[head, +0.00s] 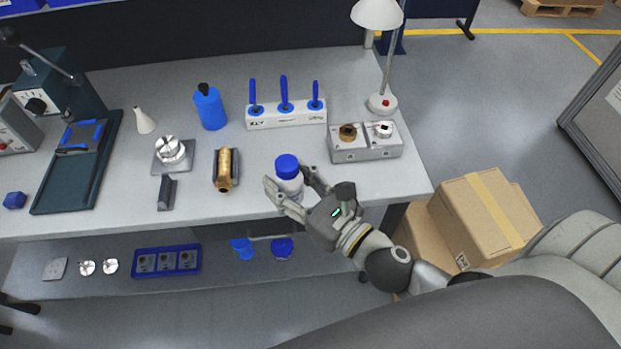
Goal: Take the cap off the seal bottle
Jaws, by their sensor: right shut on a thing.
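The seal bottle (289,188) is a small white bottle with a blue cap (287,166) on its top. It stands upright near the front edge of the workbench. My right gripper (289,191) reaches in from the lower right and is shut on the bottle's body, one finger on each side, below the cap. The fingers hide part of the bottle's lower body. The cap is clear of the fingers. My left gripper is not in the picture.
Near the bottle are a brass cylinder (225,170) in a holder, a white rack (287,117) with blue-handled tools, a grey block (365,142) with fittings and a blue bottle (210,108). A lamp (382,103) stands at the back right. Cardboard boxes (480,215) are on the floor at right.

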